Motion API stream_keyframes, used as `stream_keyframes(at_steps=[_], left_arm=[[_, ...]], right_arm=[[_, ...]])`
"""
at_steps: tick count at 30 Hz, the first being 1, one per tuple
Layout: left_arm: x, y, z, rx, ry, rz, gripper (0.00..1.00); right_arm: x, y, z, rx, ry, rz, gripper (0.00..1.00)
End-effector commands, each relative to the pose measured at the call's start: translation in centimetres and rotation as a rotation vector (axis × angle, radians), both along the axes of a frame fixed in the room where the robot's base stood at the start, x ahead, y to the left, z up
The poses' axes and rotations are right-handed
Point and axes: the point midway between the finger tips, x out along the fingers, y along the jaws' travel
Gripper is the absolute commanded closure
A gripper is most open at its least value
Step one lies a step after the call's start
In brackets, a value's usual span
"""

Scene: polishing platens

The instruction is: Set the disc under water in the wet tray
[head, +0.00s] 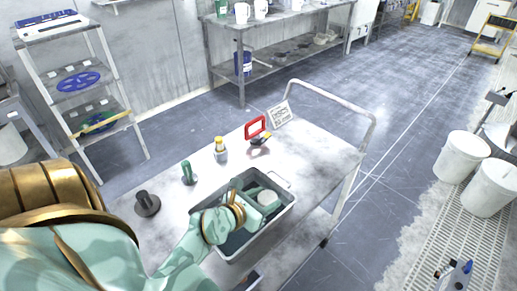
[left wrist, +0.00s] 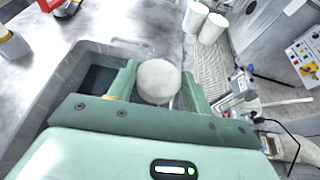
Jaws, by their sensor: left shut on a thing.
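The wet tray (head: 268,240) is a grey rectangular bin on the cart top; its rim and wall also show in the left wrist view (left wrist: 48,85). The disc is pale and round, in the head view (head: 267,197) and between the fingers in the left wrist view (left wrist: 158,76). My left gripper (head: 261,201) is shut on the disc, over the tray's opening. I cannot tell whether the disc touches water. The tray's interior looks dark, and my gripper hides part of it. My right gripper is not in view.
On the cart (head: 320,155) stand a dark knobbed piece (head: 147,204), a green-topped item (head: 188,173), a yellow-capped bottle (head: 220,151), a red frame (head: 256,128) and a white sign (head: 279,114). White buckets (head: 461,158) stand on the floor at right. The cart's far right is clear.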

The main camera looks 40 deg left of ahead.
Motion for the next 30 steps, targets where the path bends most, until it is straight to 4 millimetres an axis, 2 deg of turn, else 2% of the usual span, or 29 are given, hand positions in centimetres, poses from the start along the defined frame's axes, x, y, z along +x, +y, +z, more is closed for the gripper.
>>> stream_keyframes(at_steps=[6, 12, 21, 23, 27, 30], left_arm=[[2.9, 3.0, -2.5, 0.001, 0.002, -0.001, 0.75], [4.6, 4.7, -5.6, 0.002, 0.002, -0.002, 0.75], [5.7, 5.8, -7.1, 0.001, 0.001, -0.001, 0.75], [6.0, 6.1, -7.9, 0.001, 0.001, -0.001, 0.75], [6.0, 6.1, -10.6, -0.001, 0.004, -0.002, 0.75], [6.0, 6.1, -10.9, 0.000, 0.002, -0.001, 0.75]], right_arm=[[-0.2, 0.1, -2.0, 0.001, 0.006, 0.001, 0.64], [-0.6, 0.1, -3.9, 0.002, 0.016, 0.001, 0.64], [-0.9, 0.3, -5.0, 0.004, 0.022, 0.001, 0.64], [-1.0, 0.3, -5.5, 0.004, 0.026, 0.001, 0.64], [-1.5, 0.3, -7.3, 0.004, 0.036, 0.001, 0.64], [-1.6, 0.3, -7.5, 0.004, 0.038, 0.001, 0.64]])
